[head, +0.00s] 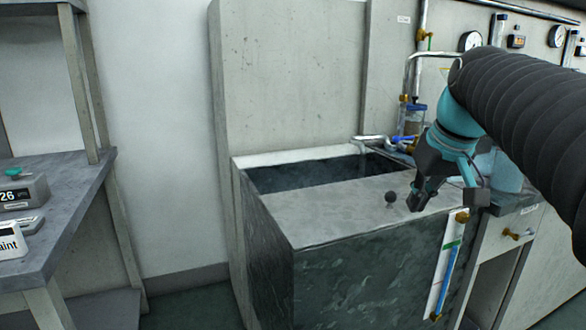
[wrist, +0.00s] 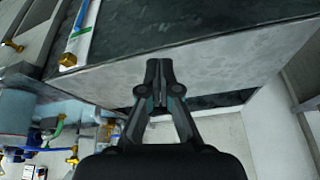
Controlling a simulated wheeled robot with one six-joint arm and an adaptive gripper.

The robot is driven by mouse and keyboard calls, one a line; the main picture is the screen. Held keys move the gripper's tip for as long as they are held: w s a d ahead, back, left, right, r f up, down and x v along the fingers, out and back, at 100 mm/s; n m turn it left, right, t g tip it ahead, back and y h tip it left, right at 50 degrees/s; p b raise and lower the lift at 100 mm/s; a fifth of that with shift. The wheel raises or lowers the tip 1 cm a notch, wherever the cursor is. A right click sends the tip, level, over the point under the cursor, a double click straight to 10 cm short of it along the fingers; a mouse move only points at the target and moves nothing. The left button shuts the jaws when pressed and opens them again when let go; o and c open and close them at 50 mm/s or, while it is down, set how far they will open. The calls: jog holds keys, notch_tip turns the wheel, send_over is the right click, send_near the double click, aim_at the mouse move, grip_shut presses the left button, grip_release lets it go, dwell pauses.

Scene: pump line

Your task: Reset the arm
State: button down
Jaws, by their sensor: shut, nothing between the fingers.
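My arm reaches in from the right in the head view, with a dark ribbed sleeve and a teal wrist. My gripper (head: 419,196) points down over the right part of the grey top of the stone sink block (head: 340,210). In the wrist view my gripper (wrist: 159,66) shows its two fingers together and empty, in front of the same grey top (wrist: 215,62). I cannot tell its exact height above the top. A small dark ball-like thing (head: 391,197) shows just left of the fingers in the head view; I cannot tell what it is.
The open basin (head: 300,175) lies behind the top, with a metal tap (head: 368,138) over it. A gauge tube with brass fittings (head: 449,262) runs down the front. Pipes and gauges (head: 470,41) line the right wall. A shelf bench (head: 70,200) stands left.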

jog(key=s+a+f, duration=0.2)
jog(key=s+f, duration=0.6)
jog(key=f, duration=0.2)
jog(key=s+a+f+m+t, duration=0.1)
jog(key=s+a+f, duration=0.2)
jog(key=s+f, duration=0.6)
jog(key=shift+a+f+h, duration=0.35)
jog(key=shift+f+h, duration=0.05)
jog(key=shift+f, duration=0.15)
jog(key=shift+s, duration=0.1)
